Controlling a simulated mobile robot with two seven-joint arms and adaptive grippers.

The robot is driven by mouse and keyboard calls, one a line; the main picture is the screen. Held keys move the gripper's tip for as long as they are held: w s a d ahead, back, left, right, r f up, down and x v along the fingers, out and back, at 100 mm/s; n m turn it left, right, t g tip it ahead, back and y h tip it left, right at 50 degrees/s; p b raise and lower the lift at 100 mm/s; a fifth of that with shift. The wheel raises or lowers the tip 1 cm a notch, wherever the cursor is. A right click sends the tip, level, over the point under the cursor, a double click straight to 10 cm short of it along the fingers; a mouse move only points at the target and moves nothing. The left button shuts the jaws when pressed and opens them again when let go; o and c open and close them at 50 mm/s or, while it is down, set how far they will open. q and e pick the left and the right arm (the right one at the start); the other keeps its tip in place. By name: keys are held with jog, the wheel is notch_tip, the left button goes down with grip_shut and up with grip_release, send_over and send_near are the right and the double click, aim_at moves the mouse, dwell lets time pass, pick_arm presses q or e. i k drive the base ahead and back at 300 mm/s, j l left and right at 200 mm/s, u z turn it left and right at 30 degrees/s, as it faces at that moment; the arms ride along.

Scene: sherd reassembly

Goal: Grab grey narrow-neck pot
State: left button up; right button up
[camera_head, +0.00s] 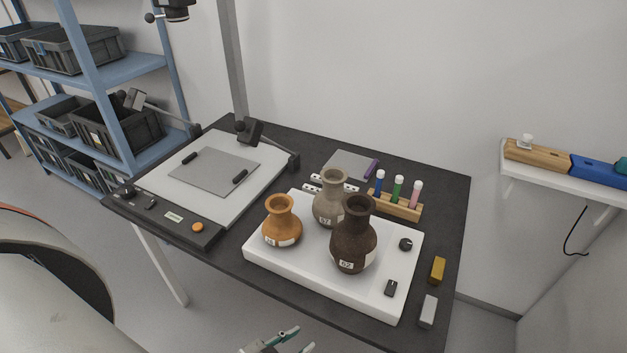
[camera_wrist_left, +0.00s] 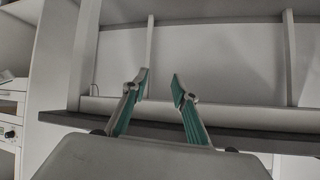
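The grey narrow-neck pot (camera_head: 327,208) stands upright on a white platform (camera_head: 285,285) on the dark table. Its lower right side is hidden behind a dark brown pot (camera_head: 353,240) in front of it. An orange pot (camera_head: 281,228) stands to its left. My left gripper (camera_head: 301,341) is at the bottom edge of the head view, in front of the table and well apart from the pots. In the left wrist view its two teal fingers (camera_wrist_left: 160,82) stand apart with nothing between them. The pots do not show in that view. My right gripper is not in view.
A rack with several capped tubes (camera_head: 394,208) stands behind the platform at right. Yellow (camera_head: 437,270) and grey (camera_head: 428,311) blocks lie at the right edge. A wall shelf (camera_head: 560,175) is at far right.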

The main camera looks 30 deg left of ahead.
aim_at(327, 208)
jog(key=j, duration=1.65)
